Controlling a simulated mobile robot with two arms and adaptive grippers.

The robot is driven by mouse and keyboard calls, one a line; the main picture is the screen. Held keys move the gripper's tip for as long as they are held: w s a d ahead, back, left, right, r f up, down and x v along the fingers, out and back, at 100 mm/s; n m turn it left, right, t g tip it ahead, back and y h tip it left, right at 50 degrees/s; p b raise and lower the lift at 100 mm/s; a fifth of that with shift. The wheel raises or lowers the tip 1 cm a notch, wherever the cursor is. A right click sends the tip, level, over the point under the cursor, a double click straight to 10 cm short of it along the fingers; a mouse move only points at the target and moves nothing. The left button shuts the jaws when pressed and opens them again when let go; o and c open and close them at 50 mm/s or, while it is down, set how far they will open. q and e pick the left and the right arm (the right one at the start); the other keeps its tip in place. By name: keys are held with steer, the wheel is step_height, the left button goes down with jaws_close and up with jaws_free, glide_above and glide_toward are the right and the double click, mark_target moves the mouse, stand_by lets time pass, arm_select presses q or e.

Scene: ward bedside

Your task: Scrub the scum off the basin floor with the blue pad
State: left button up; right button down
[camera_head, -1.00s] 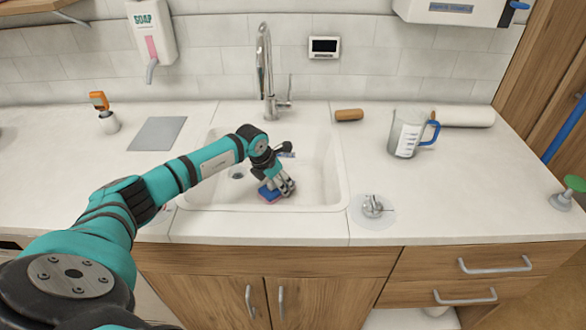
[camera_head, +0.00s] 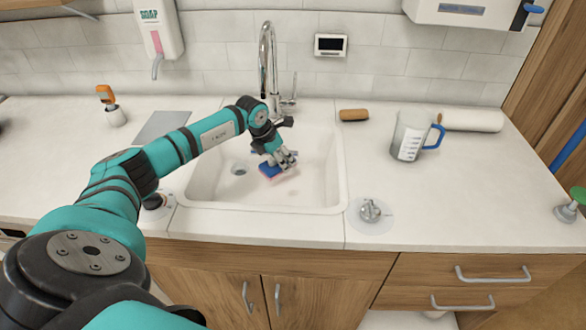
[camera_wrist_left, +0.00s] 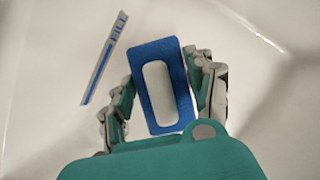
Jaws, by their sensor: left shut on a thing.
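The blue pad (camera_head: 269,170) is in the white basin (camera_head: 318,193), right of the drain (camera_head: 239,169). A pinkish layer shows along its lower edge. My left gripper (camera_head: 282,163) is shut on the pad from its two sides. The left wrist view shows the pad (camera_wrist_left: 145,65), with a pale oval on top, between the fingers (camera_wrist_left: 164,78). Whether the pad touches the basin floor I cannot tell. I can make out no clear scum on the floor; the part under the pad and gripper is hidden. My right gripper is out of view.
The faucet (camera_head: 268,62) rises behind the basin. A strip marked FILL (camera_wrist_left: 104,62) lies on the basin surface. A measuring jug (camera_head: 409,140), a brown roll-shaped thing (camera_head: 353,115) and a drain plug (camera_head: 370,211) stand on the counter to the right. The front rim is close.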

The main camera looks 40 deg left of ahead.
arm_select(q)
steer(key=shift+a+r+p, duration=0.1)
steer(key=shift+r+p, duration=0.25)
steer(key=shift+r, duration=0.95)
steer(key=shift+f, duration=0.1)
